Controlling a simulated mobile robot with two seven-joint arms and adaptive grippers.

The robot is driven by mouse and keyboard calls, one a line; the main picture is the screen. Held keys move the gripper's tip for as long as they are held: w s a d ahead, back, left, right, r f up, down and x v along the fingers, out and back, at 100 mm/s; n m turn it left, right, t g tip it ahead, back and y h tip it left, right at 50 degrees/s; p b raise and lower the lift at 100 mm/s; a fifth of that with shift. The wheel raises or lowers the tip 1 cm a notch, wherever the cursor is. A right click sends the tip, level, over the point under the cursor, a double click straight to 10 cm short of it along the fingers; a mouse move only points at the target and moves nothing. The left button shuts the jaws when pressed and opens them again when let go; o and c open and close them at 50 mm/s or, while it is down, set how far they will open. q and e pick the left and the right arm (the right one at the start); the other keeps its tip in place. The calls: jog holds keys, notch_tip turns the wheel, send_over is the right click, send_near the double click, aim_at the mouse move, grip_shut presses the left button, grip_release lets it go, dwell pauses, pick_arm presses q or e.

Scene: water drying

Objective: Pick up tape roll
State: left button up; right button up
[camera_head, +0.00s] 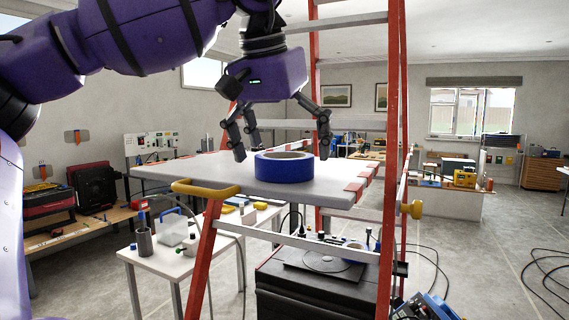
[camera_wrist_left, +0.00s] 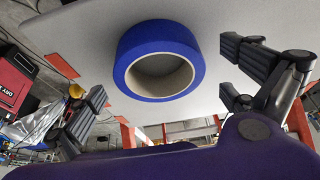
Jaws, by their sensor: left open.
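The blue tape roll (camera_head: 284,167) lies flat on a grey board (camera_head: 190,170) held at the red stepladder. In the left wrist view the tape roll (camera_wrist_left: 160,58) shows its blue outside and pale inner core, with the board (camera_wrist_left: 226,95) behind it. My left gripper (camera_head: 282,148) is open above the board, its fingers spread at the left and right of the roll. In the left wrist view the open fingers (camera_wrist_left: 165,115) are on both sides of the picture, with the roll apart from them. I cannot tell the exact gap. My right gripper is not in view.
The red stepladder (camera_head: 395,110) rises just right of the roll, and a yellow handle (camera_head: 205,188) sits at the board's front edge. A white table (camera_head: 165,262) with bottles and a black case (camera_head: 315,285) stand below. Cables lie on the floor at right.

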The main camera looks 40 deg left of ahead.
pick_arm(q)
jog(key=shift+w+a+f, duration=0.1)
jog(key=shift+w+f, duration=0.05)
jog(key=shift+f, duration=0.35)
jog(key=c, duration=1.1)
jog(key=shift+c, duration=0.6)
jog(key=shift+r, duration=0.15)
